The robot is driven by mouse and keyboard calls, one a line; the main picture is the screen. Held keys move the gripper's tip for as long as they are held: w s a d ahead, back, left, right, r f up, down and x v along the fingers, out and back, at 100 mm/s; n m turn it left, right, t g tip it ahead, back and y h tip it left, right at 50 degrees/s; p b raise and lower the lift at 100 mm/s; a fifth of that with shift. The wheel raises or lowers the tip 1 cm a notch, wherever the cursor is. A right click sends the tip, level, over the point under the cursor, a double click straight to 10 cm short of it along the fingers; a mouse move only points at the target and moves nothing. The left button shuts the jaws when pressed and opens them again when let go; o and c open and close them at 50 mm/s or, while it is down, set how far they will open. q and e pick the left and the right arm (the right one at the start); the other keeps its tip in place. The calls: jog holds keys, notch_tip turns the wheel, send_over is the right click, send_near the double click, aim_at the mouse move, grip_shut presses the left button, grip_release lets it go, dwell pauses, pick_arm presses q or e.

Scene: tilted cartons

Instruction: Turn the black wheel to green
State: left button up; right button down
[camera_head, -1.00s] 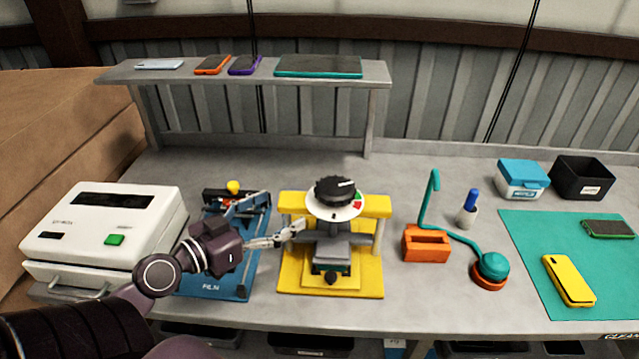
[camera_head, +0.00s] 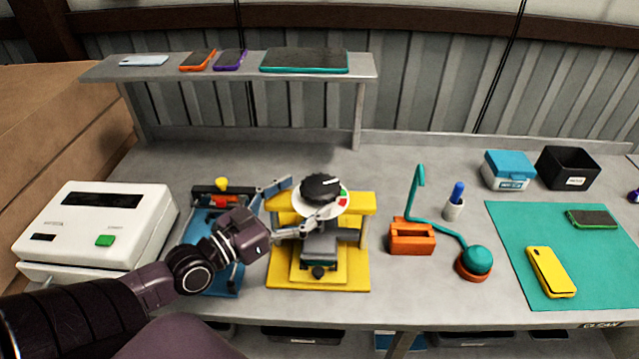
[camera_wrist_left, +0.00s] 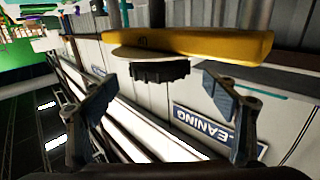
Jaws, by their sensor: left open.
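The black wheel (camera_head: 321,187), ribbed at its edge, sits on a white disc (camera_head: 312,207) with red and green marks, atop the yellow press (camera_head: 355,275). A pale line shows on the wheel's top; the mark it points at is too small to tell. My left gripper (camera_head: 301,202) is open at the wheel's left front, one finger behind-left, the other in front. In the left wrist view the wheel (camera_wrist_left: 160,71) lies ahead between the spread fingers (camera_wrist_left: 160,92), with no contact visible. My right gripper is not in view.
A blue fixture (camera_head: 222,279) with a yellow knob stands left of the press, below my left arm. A white machine (camera_head: 95,229) stands further left. An orange block (camera_head: 412,240) and a teal stand are to the right. A grey shelf (camera_head: 235,72) holds phones behind.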

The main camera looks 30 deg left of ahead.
aim_at(320, 185)
pick_arm(q)
jog(key=p+x, duration=0.1)
jog(key=x, duration=0.3)
jog(key=shift+w+d+f, duration=0.1)
jog(key=shift+w+d, duration=0.05)
jog(key=shift+w, duration=0.45)
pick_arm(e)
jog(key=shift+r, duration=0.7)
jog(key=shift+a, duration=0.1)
pick_arm(q)
jog(key=c, duration=1.2)
jog(key=shift+o, duration=0.2)
jog(key=shift+f+m+h+b, duration=0.25)
jog(key=shift+h+b, duration=0.25)
jog(key=shift+b, duration=0.45)
jog(key=shift+r+m+h+b, duration=0.2)
jog(key=shift+m+h+b, duration=0.1)
jog(key=shift+b, duration=0.25)
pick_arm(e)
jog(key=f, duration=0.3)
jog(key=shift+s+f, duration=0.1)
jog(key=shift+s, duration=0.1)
pick_arm(q)
jog(key=shift+r, duration=0.1)
